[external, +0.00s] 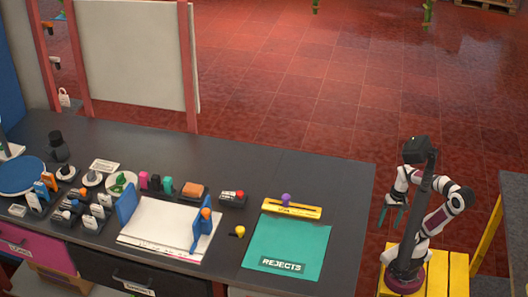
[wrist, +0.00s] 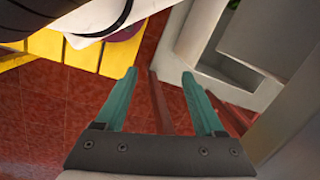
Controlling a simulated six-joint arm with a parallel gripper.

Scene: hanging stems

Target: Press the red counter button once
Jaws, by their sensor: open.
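A small dark box with a red button (external: 239,195) on top sits on the dark counter in the external view, left of the teal mat. A white label or display is on its front, too small to read. My gripper (external: 391,217) hangs beyond the counter's right end, well to the right of the button and apart from it. Its two teal fingers are spread and empty. In the wrist view my gripper (wrist: 160,74) points at the red floor, and the button is not visible there.
The dark counter (external: 300,168) holds a teal rejects mat (external: 290,243) with a yellow clip, a small yellow knob (external: 238,231), a white board between blue holders (external: 165,225), an orange block (external: 194,189) and several small items further left. Red floor lies between counter and arm.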

